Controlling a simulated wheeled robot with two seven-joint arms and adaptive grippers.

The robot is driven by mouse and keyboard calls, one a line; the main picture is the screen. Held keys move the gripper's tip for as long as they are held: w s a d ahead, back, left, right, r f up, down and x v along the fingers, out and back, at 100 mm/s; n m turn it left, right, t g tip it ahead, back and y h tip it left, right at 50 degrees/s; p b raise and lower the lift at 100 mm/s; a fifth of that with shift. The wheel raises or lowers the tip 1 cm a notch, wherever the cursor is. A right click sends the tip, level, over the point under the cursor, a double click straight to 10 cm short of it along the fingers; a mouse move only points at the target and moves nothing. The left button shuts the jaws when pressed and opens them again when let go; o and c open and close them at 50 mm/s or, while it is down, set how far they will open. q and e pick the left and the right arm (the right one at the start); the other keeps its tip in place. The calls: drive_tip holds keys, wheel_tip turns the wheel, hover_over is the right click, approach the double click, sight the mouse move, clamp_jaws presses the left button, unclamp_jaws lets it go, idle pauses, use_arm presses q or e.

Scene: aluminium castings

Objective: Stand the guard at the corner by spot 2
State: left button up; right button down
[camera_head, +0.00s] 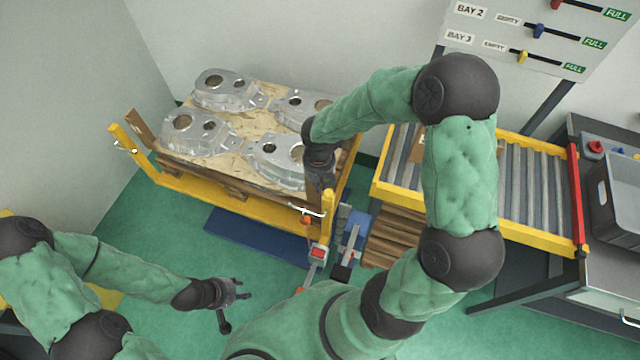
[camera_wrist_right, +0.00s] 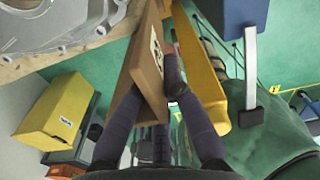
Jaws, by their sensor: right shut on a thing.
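The guard (camera_wrist_right: 150,60) is a brown angled strip with a printed mark, seen in the right wrist view. My right gripper (camera_wrist_right: 160,88) is shut on it, with dark fingers on either side. In the head view my right gripper (camera_head: 321,178) is over the front right corner of the wooden pallet (camera_head: 228,172), beside a casting (camera_head: 278,160); the arm hides most of the guard there. Whether the guard touches the pallet I cannot tell. No spot number is readable. My left gripper (camera_head: 238,291) is open and empty above the green floor.
Several aluminium castings (camera_head: 228,90) lie on the pallet within a yellow frame (camera_head: 230,203). Another brown strip (camera_head: 140,127) stands at its left corner. A roller conveyor (camera_head: 535,185) and grey bin (camera_head: 612,205) are at right.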

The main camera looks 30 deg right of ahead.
drive_tip(key=shift+r, duration=0.15)
drive_tip(key=c, duration=1.4)
unclamp_jaws()
drive_tip(key=shift+f, duration=0.2)
drive_tip(key=shift+r, duration=0.15)
wheel_tip(320, 180, up, 12)
drive_tip(key=p, duration=0.3)
drive_tip(key=shift+a, duration=0.1)
